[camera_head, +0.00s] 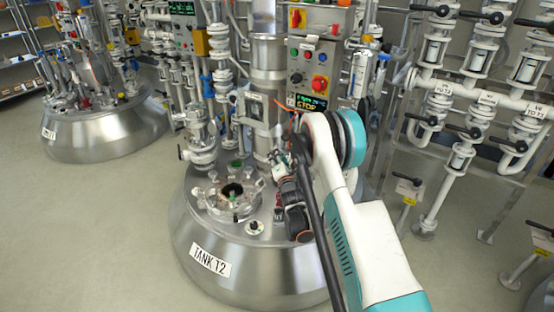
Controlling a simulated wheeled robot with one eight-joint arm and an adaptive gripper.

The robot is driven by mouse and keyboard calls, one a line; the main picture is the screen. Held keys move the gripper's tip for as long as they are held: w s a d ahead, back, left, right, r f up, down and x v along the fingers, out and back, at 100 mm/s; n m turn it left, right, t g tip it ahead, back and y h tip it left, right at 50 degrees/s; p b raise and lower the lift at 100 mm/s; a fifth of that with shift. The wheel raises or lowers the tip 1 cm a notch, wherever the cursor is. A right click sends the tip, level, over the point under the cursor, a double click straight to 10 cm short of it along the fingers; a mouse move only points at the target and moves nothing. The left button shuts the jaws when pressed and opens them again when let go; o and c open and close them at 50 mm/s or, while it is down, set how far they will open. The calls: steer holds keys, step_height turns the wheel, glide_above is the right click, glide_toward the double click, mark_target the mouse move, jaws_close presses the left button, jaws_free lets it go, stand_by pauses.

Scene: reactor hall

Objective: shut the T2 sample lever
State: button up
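Tank T2 (245,268) is a shiny steel vessel in the middle of the view, with a white "TANK T2" label (210,262) on its front. I cannot pick out the T2 sample lever with certainty. A white valve body (201,150) with a small black handle (181,152) stands at the tank's upper left. My white and teal arm reaches in from the lower right over the tank's right side. My gripper (290,200) is a dark, cluttered shape above the tank lid; its fingers cannot be made out, and the arm hides what lies behind it.
A round glass-topped port (232,190) sits on the tank lid. A control panel (315,68) with buttons and a lit display stands behind. White pipes with black-handled valves (466,132) fill the right. Another tank (105,130) stands at left. The floor at lower left (90,235) is clear.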

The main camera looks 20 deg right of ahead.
steer(key=s+r+p, duration=0.3)
steer(key=s+r, duration=0.3)
steer(key=r, duration=0.5)
steer(key=shift+a+r+p, duration=0.25)
steer(key=shift+a+p, duration=0.05)
stand_by(0.8)
steer(key=shift+s+f+b, duration=0.1)
steer(key=shift+b, duration=0.25)
steer(key=shift+c, duration=0.6)
